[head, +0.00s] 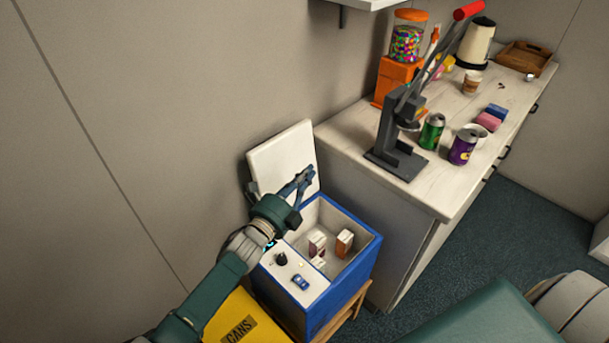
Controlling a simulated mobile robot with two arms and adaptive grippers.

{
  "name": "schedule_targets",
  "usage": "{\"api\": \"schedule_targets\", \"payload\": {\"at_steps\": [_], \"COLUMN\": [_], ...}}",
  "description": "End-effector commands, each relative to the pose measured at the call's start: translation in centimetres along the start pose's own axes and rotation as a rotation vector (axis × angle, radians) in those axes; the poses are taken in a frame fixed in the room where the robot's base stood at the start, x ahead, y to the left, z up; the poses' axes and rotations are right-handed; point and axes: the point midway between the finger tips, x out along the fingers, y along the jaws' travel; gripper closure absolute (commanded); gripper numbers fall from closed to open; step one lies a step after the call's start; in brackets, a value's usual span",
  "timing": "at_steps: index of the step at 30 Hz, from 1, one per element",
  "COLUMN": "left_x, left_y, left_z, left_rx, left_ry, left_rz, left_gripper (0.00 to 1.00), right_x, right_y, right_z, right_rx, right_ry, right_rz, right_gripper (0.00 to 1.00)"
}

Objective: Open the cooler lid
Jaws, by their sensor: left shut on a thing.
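The blue cooler (336,281) stands on a low wooden stand beside the counter. Its white lid (283,158) is raised and stands nearly upright at the cooler's back, near the wall. My left gripper (305,176) is at the lid's right part, with its fingers shut at the lid. The exact hold on the lid is hard to see. Several small cartons (344,242) stand inside the cooler. A white panel at its front left bears a dark knob (281,259) and a small blue item (300,282). My right gripper is not in view.
A counter (352,142) at the right holds a lever press (396,140), cans (432,131), a candy dispenser (407,40) and a wooden tray (522,58). A yellow cans bin (239,318) stands left of the cooler. Blue carpet (520,225) is clear at the right.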

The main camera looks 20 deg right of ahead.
Motion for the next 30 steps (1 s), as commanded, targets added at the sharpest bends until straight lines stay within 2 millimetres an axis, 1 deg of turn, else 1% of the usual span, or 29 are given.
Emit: {"api": "schedule_targets", "payload": {"at_steps": [8,13,17,27,30], "left_x": [-0.1,-1.2,-3.0,-9.5,-10.9], "left_y": [0.0,0.1,0.1,0.1,0.1], "left_z": [0.0,0.1,0.1,0.1,0.1], "left_rx": [0.000,-0.001,-0.001,-0.001,0.000], "left_ry": [0.000,-0.001,0.000,0.000,0.000], "left_rz": [0.001,0.001,0.001,0.003,0.002], "left_gripper": [1.00,1.00,1.00,1.00,1.00], "right_x": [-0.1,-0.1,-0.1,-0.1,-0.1], "right_y": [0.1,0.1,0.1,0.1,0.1], "right_z": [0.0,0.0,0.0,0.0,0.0], "right_rx": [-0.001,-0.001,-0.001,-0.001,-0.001], "right_ry": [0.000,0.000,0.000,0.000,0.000], "right_rz": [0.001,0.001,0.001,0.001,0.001], "right_gripper": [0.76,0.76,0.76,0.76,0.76]}}
